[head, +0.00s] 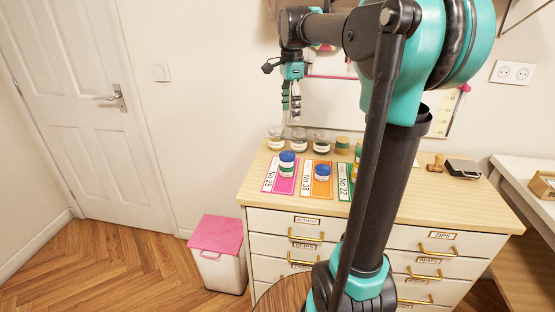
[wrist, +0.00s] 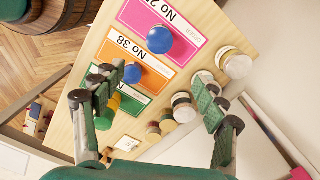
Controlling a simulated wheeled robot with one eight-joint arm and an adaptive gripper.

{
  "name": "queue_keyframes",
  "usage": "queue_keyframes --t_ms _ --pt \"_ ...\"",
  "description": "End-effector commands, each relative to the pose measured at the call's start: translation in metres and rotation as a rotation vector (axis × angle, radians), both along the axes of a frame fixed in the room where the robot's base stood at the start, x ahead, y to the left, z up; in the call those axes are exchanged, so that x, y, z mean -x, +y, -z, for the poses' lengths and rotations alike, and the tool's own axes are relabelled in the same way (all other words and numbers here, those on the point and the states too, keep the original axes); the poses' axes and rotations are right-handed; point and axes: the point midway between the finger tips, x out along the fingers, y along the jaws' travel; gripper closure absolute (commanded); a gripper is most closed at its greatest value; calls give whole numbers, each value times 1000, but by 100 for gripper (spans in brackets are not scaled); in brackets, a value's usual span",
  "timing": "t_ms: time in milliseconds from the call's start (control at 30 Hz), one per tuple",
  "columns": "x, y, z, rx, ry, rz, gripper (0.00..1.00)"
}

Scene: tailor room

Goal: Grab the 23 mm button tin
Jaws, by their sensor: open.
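Two blue-lidded tins stand in front, one (head: 287,163) on the pink card and one (head: 322,172) on the orange card. No size is readable, so I cannot tell which tin is 23 mm. My gripper (head: 291,105) is open, empty and above the back row; its fingers (wrist: 160,88) are spread in the wrist view.
Pink (head: 270,183), orange (head: 309,190) and green (head: 343,195) numbered cards lie on the wooden cabinet top (head: 400,204). A wooden stamp (head: 435,164) and a dark pad (head: 464,167) lie at right. A pink-lidded bin (head: 217,235) stands left of the cabinet.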

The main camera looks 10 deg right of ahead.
Motion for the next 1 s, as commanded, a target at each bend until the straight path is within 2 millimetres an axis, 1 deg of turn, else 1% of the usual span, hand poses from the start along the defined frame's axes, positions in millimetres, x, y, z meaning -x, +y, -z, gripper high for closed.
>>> queue_keyframes --t_ms 67,167,500,600,700,867,1000 --pt "0 0 6 0 0 15 28" --pt "0 0 20 0 0 15 28" --pt "0 0 88 0 0 13 28" --pt "0 0 104 0 0 12 28" --pt "0 0 115 0 0 12 28" --pt "0 1 123 0 0 12 28" --pt "2 2 139 0 0 11 28"
